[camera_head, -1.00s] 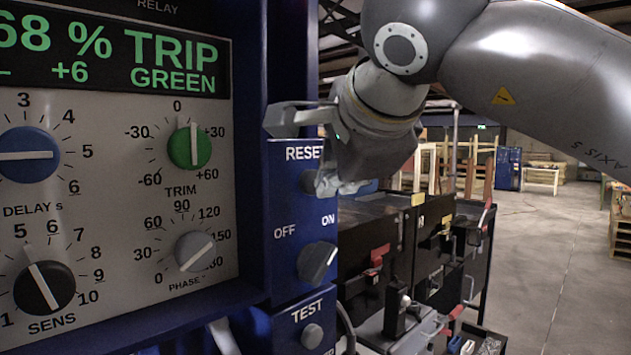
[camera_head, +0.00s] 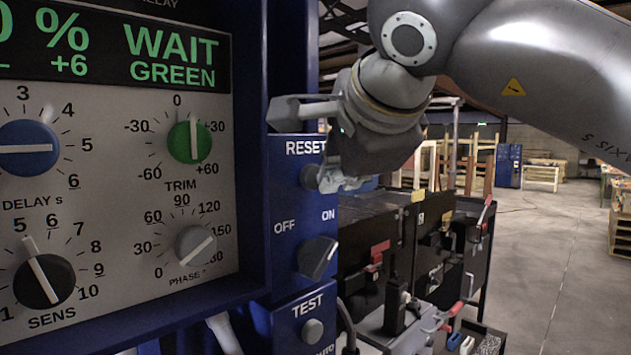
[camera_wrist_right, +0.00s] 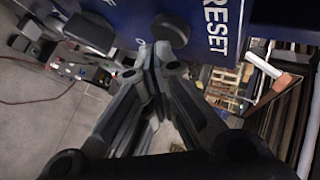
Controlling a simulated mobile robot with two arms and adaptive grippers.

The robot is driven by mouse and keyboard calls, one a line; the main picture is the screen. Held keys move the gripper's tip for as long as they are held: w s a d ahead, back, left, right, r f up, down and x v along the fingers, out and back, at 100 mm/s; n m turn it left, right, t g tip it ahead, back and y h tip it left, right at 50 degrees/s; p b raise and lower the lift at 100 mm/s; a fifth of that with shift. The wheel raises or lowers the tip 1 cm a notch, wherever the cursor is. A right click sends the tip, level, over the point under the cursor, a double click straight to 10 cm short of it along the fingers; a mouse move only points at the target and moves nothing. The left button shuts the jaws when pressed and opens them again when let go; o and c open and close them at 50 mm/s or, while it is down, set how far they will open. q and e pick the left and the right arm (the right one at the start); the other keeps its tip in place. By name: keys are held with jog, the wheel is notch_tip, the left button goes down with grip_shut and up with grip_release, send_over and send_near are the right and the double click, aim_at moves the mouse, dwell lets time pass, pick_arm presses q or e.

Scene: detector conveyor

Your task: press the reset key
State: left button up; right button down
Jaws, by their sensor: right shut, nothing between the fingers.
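The reset key (camera_head: 310,177) is a round grey button under the RESET label on the blue side panel (camera_head: 283,160). My right gripper (camera_head: 328,184) is shut and empty, its fingertips at the key's right side in the head view. In the right wrist view the shut fingertips (camera_wrist_right: 153,52) are just below the dark round key (camera_wrist_right: 172,28), beside the RESET lettering. I cannot tell whether they touch it. The display (camera_head: 145,50) reads WAIT and GREEN. My left gripper is not in view.
Below the key are the OFF/ON knob (camera_head: 317,257) and the TEST button (camera_head: 312,330). Left is the relay face with the delay (camera_head: 28,148), trim (camera_head: 189,141), sens (camera_head: 45,281) and phase (camera_head: 196,246) dials. A dark bench (camera_head: 372,222) stands behind the panel; floor is open at right.

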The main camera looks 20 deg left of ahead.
jog(key=shift+s+d, duration=0.15)
jog(key=shift+d, duration=0.25)
jog(key=shift+d, duration=0.1)
jog(key=d, duration=0.1)
jog(key=s+d+b, duration=0.1)
jog(key=d, duration=0.1)
jog(key=d+b, duration=0.1)
jog(key=shift+s+d, duration=0.25)
jog(key=shift+s, duration=0.1)
dwell(0.7)
